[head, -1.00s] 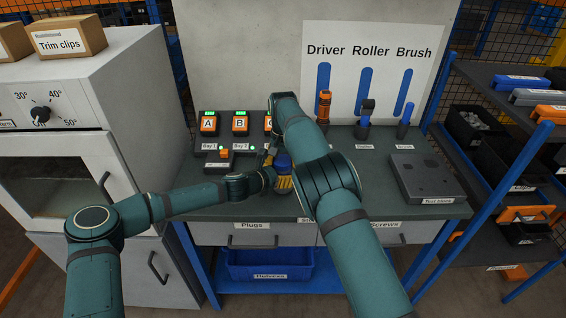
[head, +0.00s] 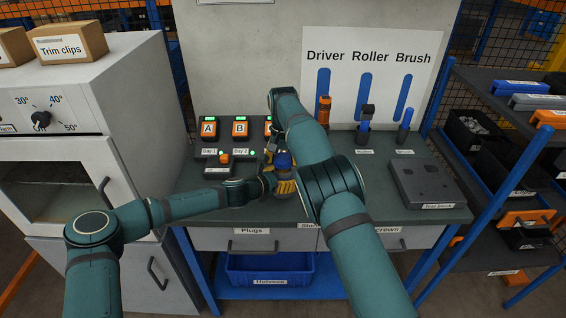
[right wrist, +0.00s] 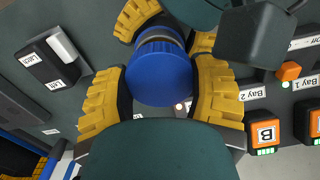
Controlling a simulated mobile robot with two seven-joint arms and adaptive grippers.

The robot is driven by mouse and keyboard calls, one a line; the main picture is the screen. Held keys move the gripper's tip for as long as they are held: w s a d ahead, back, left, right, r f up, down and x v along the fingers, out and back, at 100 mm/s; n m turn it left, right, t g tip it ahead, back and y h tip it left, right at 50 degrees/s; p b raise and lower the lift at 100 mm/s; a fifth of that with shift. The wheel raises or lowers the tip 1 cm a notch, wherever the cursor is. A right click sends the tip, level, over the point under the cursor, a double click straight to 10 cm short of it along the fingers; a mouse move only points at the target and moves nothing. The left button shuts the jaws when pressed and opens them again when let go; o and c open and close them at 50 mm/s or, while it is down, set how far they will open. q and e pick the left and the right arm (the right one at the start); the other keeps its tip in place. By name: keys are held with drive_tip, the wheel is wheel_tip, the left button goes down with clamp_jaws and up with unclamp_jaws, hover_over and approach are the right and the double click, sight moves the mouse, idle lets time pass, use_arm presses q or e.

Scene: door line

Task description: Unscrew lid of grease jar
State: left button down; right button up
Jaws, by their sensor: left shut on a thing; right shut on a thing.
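The grease jar's blue lid (head: 284,160) shows in the head view at the middle of the bench, partly beside my right forearm. In the right wrist view the round lid (right wrist: 160,75) sits between the yellow fingers of my right gripper (right wrist: 160,92), which is shut on it. My left gripper (head: 279,185) comes in from the left and is shut on the jar below the lid. Its yellow fingers also show behind the lid in the right wrist view. The jar body is mostly hidden by the fingers. I cannot tell how far the lid is turned.
Orange buttons A (head: 208,129) and B (head: 240,129) stand behind the jar to the left. A grey test block (head: 424,182) lies at the bench's right. A driver (head: 323,110), a roller (head: 365,122) and a brush (head: 405,125) stand at the back.

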drive_tip(key=shift+r, duration=1.4)
use_arm(q)
unclamp_jaws()
drive_tip(key=shift+a, duration=0.1)
